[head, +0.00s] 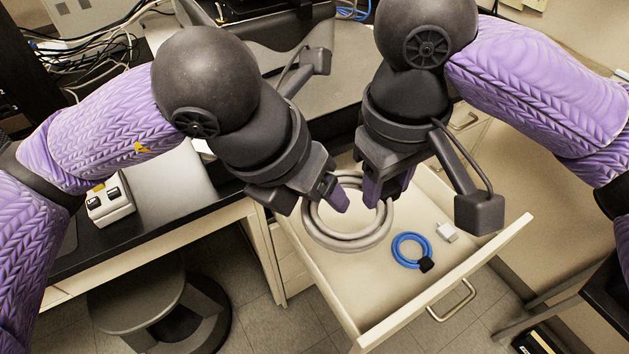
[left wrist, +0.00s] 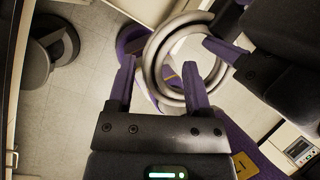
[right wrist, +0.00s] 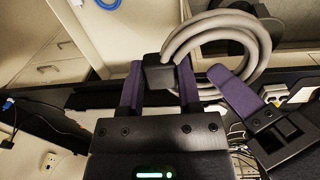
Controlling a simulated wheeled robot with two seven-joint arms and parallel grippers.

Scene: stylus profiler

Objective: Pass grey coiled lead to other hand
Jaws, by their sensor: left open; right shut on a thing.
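The grey coiled lead (head: 346,243) hangs as a ring above the open drawer, between my two grippers. My right gripper (head: 384,197) is shut on the lead's dark block-like part, which shows between its fingers in the right wrist view (right wrist: 160,74). My left gripper (head: 335,197) is open at the ring's left side. In the left wrist view (left wrist: 160,82), a stretch of the grey ring (left wrist: 152,62) appears between its spread fingers, with the right finger overlapping the ring. I cannot tell whether they touch.
The open drawer (head: 365,318) below holds a blue coiled cable (head: 399,250) with a black tie and a small white plug (head: 447,232). A black-topped desk (head: 150,235) stands left, with a white switch box (head: 108,202). A round stool (head: 135,298) is on the floor.

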